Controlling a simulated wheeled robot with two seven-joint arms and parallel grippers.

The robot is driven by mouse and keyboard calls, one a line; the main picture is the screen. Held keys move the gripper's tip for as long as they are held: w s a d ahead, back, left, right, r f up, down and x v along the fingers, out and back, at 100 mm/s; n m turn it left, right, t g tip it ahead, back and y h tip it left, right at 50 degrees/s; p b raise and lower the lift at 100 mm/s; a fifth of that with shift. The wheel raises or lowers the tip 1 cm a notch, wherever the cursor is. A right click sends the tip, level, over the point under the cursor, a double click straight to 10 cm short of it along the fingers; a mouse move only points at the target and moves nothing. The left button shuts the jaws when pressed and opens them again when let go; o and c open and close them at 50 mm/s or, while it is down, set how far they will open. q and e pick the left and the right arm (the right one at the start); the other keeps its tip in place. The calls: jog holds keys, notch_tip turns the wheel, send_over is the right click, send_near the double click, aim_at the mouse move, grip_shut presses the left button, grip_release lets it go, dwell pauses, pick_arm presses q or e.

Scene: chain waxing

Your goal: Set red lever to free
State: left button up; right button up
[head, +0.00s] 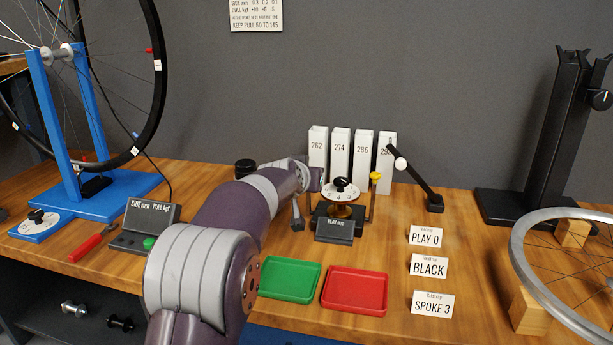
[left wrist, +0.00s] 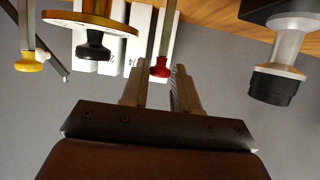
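The red lever's knob (left wrist: 160,68) shows in the left wrist view, on a thin post beside the round dial. In the head view my arm hides it. My left gripper (left wrist: 158,84) is open, its two fingers apart, with the red knob in line with the gap; I cannot tell whether it is between the tips or just beyond them. In the head view my left gripper (head: 308,195) is at the left side of the dial stand, mostly hidden by its own arm. The white dial (head: 341,196) with a black knob stands behind the PLAY mm box (head: 334,230). My right gripper is not in view.
A yellow lever (head: 376,177) stands right of the dial. White numbered boxes (head: 340,150) stand behind it, with a tilted black arm (head: 420,180) to their right. A green tray (head: 290,279) and a red tray (head: 355,290) lie in front. A black-capped cylinder (left wrist: 272,86) is near my left gripper.

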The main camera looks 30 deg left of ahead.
pick_arm(q)
jog(key=shift+o, duration=1.4)
jog(key=shift+f, duration=0.2)
jog(key=shift+r, duration=0.1)
jog(key=p+v, duration=0.1)
jog(key=v, duration=1.1)
jog(key=shift+s+p, duration=0.35)
jog(key=shift+r, duration=0.15)
